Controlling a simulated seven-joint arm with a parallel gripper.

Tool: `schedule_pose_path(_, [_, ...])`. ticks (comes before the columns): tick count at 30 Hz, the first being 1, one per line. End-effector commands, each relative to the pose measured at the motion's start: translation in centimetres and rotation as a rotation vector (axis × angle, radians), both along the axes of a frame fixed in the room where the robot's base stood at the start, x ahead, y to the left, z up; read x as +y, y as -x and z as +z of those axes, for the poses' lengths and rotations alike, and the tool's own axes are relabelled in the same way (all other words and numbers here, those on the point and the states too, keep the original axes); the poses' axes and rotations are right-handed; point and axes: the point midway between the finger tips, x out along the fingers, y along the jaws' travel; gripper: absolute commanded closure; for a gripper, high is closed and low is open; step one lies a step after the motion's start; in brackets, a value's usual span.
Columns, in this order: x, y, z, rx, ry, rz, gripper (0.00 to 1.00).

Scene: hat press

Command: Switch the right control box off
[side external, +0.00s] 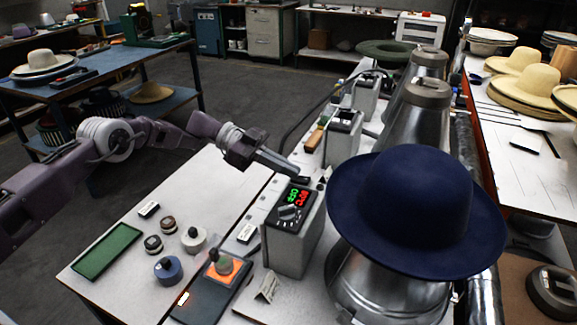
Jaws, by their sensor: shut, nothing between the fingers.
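The nearest control box (301,240) is a grey upright box with a dark sloping top, standing left of the navy hat. Its display (300,196) is lit with green and red digits, and a knob sits below the display. Two more grey control boxes, a middle one (343,138) and a far one (366,98), stand farther back in the row. I cannot tell from this view which box is called right. My gripper (291,169) is shut and empty, its tips just above the back edge of the nearest box's top. Whether the tips touch it is unclear.
A navy hat (415,210) sits on a metal form right of the nearest box, with metal cones (420,118) behind. A joystick panel (213,287), a blue round knob (168,269) and a green pad (107,250) are in front.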

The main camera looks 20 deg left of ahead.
Motion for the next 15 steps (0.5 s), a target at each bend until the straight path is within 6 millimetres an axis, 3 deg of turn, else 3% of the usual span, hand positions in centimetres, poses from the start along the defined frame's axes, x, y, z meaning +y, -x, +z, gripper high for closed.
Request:
schedule_pose_path(6, [0.0,0.1,0.0,0.004,-0.009,-0.001,1.00])
schedule_pose_path(12, [0.6,0.0,4.1,-0.004,-0.001,0.001,1.00])
schedule_pose_path(15, [3.3,-0.1,4.2,0.000,-0.002,0.005,1.00])
